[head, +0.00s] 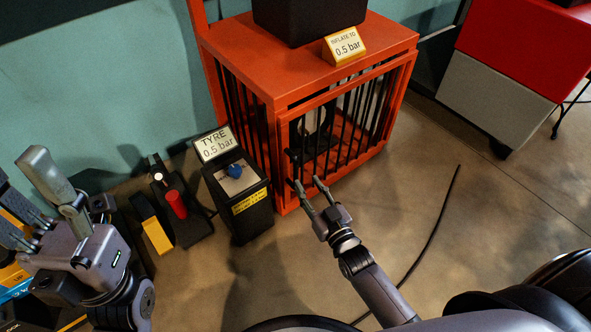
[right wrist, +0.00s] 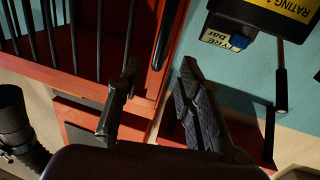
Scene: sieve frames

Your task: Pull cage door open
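The orange cage (head: 345,125) with black bars stands at the top middle of the head view. Its barred front door (head: 350,118) appears shut. A dark upright handle (right wrist: 167,45) runs along the orange door frame (right wrist: 145,45) in the right wrist view. My right gripper (head: 308,182) is open and empty just in front of the door's lower left side. In the right wrist view its fingers (right wrist: 159,68) lie either side of the handle's lower end, with no visible contact. My left gripper (head: 20,172) is open at the far left, away from the cage.
A black box (head: 308,15) and an "inflate to 0.5 bar" sign (head: 344,46) sit on the cage. A black unit with a blue knob (head: 237,200) stands close left.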

